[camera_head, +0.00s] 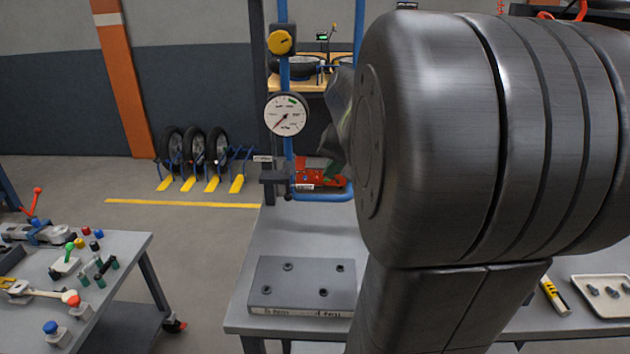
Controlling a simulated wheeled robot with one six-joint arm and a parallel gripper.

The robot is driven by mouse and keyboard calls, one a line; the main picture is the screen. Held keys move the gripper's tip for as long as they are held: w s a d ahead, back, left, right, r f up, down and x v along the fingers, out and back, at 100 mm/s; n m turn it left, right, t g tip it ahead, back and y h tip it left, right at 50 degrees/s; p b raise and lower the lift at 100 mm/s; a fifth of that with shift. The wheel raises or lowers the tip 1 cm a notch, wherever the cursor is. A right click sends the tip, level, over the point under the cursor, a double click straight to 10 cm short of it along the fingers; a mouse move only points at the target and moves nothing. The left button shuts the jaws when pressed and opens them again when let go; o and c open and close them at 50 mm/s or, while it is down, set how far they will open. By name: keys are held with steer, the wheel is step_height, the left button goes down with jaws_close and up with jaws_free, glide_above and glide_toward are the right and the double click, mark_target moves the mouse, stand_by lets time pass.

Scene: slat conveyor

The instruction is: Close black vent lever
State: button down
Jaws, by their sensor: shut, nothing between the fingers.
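A small black fitting (274,179) sits on the upright by the blue pipe, under a small label; it may be the black vent lever, but its setting is too small to read. A red part (318,172) with a label is just right of it, beside the pipe. My gripper (328,160) shows only in part, as a dark, pointed shape in front of the red part. It is shut and empty. My large arm link hides the rest of it and the area to its right. I cannot tell whether it touches anything.
A round gauge (287,114) and a yellow knob (281,42) are on the blue pipework (326,198). A grey plate (302,287) lies on the workbench (283,235). A cream tray (607,306) is at right. A side table (110,268) with levers and buttons stands left, across open floor.

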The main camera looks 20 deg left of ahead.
mark_target(288, 186)
steer(key=shift+f, duration=0.1)
steer(key=w+a+f, duration=0.3)
steer(key=a+f, duration=0.5)
steer(key=a, duration=0.1)
steer(key=shift+w+p, duration=0.15)
steer(key=shift+p, duration=0.2)
